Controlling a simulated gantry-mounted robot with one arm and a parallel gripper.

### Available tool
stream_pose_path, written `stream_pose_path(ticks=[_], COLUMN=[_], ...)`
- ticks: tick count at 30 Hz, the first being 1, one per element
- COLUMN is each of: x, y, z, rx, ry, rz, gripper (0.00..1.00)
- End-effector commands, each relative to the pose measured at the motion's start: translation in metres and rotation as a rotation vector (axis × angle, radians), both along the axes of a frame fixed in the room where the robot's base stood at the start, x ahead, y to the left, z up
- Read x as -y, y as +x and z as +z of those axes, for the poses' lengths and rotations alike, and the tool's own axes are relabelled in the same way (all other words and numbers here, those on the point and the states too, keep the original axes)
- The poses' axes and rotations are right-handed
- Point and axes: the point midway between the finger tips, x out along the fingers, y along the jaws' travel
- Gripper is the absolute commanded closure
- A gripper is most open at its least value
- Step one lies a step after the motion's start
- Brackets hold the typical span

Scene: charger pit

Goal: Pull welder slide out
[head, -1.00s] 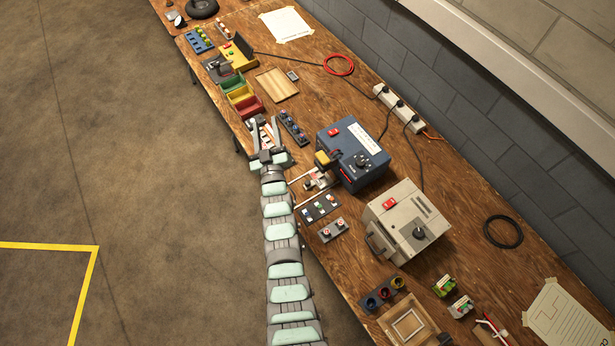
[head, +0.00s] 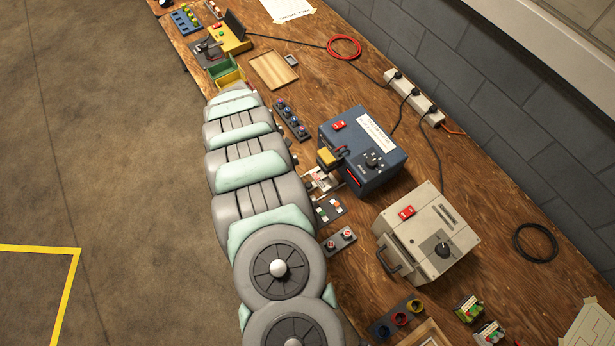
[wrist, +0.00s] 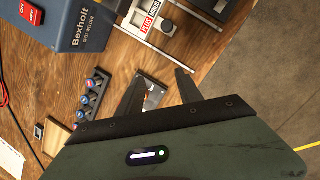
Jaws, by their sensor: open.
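The blue spot welder (head: 355,165) stands on the bench; its labelled front shows at the top left of the wrist view (wrist: 95,30). The welder slide (head: 322,181) is at its front, partly behind my arm in the head view. My arm hides the gripper in the head view.
A rack of coloured knobs (head: 291,120) lies beside the welder, also in the wrist view (wrist: 92,97). Switch panels (head: 340,240) and a grey machine (head: 425,235) stand nearby. A wooden tray (head: 273,70) lies farther back. The floor left of the bench is clear.

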Motion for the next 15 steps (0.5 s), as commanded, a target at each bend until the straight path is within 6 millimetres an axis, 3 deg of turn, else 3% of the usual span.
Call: stream_pose_path(ticks=[3,8,15], x=[0.022,0.035,0.046], y=[-0.025,-0.041,-0.045], z=[0.015,0.024,-0.002], rx=[-0.098,-0.158,-0.159], ry=[-0.082,-0.126,-0.126], rz=[0.022,0.031,0.032], gripper=[0.57,0.57,0.57])
